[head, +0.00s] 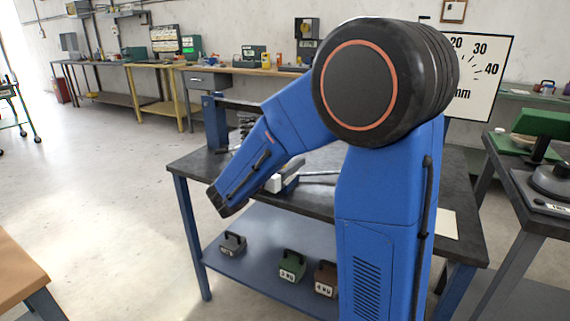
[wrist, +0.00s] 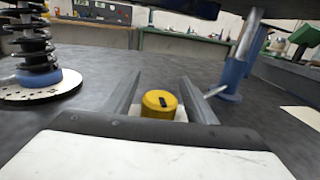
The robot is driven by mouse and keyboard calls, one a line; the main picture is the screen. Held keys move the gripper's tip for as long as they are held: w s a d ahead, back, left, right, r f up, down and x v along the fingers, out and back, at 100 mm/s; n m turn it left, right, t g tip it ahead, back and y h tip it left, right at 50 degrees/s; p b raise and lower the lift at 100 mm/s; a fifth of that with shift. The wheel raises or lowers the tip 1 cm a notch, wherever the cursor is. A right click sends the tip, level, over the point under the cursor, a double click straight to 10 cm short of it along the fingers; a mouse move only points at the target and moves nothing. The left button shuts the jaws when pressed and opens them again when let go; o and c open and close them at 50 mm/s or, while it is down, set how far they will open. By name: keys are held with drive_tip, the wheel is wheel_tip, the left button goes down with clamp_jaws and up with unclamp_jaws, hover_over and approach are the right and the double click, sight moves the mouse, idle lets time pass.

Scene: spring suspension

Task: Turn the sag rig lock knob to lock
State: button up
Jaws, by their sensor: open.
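A yellow round knob (wrist: 159,105) with a dark mark on its top stands on a pale base on the dark tabletop in the wrist view. My gripper (wrist: 152,90) is open, with one grey finger to the left and one to the right of the knob. The knob sits between the fingers with a gap on both sides, and I cannot tell whether either touches it. In the head view, my blue arm covers much of the rig table (head: 455,190), and the knob is hidden there. My gripper (head: 290,178) is partly hidden behind the arm.
A black coil spring (wrist: 36,45) stands on a round perforated plate (wrist: 38,92) at left. A blue post (wrist: 235,75) with a metal rod stands at right. Weights (head: 292,266) sit on the lower shelf. A scale board (head: 490,75) rises behind the table.

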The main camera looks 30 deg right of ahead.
drive_tip(key=v, duration=1.7)
drive_tip(key=shift+a, duration=0.15)
drive_tip(key=shift+s+a, duration=0.1)
drive_tip(key=shift+s, duration=0.05)
